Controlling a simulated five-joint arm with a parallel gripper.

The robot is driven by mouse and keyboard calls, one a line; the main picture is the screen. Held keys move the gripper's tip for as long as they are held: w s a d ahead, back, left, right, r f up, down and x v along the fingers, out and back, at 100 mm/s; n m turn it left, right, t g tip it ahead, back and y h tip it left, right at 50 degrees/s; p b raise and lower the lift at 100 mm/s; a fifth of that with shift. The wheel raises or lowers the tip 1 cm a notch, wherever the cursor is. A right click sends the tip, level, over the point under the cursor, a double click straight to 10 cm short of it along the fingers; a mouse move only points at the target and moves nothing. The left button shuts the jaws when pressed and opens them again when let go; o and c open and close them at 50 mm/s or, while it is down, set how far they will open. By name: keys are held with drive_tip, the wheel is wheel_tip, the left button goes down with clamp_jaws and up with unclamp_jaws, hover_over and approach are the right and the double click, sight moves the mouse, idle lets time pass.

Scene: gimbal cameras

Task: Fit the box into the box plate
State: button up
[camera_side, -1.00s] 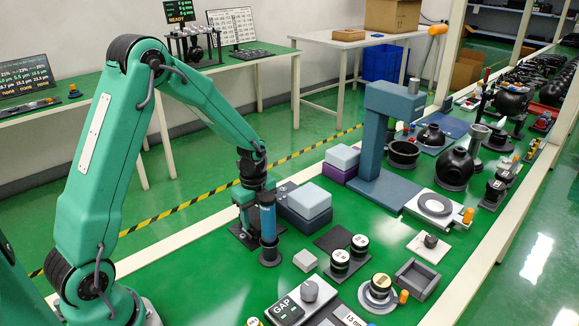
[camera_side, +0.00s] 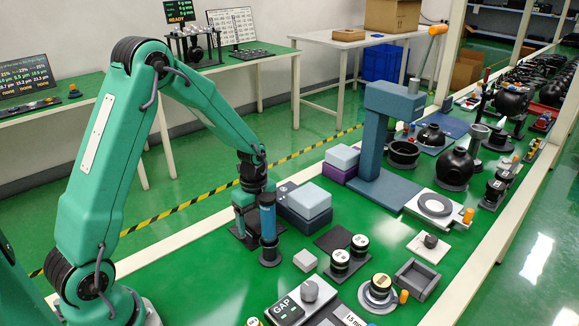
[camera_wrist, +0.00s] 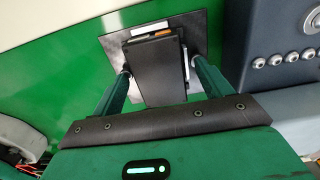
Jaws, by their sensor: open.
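In the wrist view a dark upright box (camera_wrist: 158,68) stands between the fingers of my gripper (camera_wrist: 161,68). It rests over a dark square plate (camera_wrist: 192,32), which shows around its far end. The fingers are open, one on each side of the box. I cannot tell whether either touches it. The box is mostly hidden there by the fingers and a blue cylinder. Another dark flat square plate (camera_side: 333,239) lies bare to the right. I cannot tell which plate is the box plate.
The blue cylinder post (camera_side: 268,232) stands close in front of my gripper.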

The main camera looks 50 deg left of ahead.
sight(257, 220)
drive_tip(key=shift+r, duration=0.1)
drive_tip(key=shift+r, duration=3.8)
drive_tip(key=shift+s+d+r, duration=0.1)
drive_tip(key=shift+d+r, duration=0.05)
drive_tip(key=shift+r, duration=0.25)
drive_tip(key=s+d+r+n+t, duration=0.2)
drive_tip(key=s+d+r+n, duration=0.2)
drive_tip(key=s+r+n, duration=0.3)
drive_tip(key=s+d+r+n+t, duration=0.3)
drive_tip(key=s+r+n, duration=0.5)
drive_tip(key=s+n, duration=0.3)
drive_tip(key=shift+s+d+t, duration=0.2)
drive_tip(key=shift+d+t, duration=0.1)
drive_tip(key=shift+d, duration=0.6)
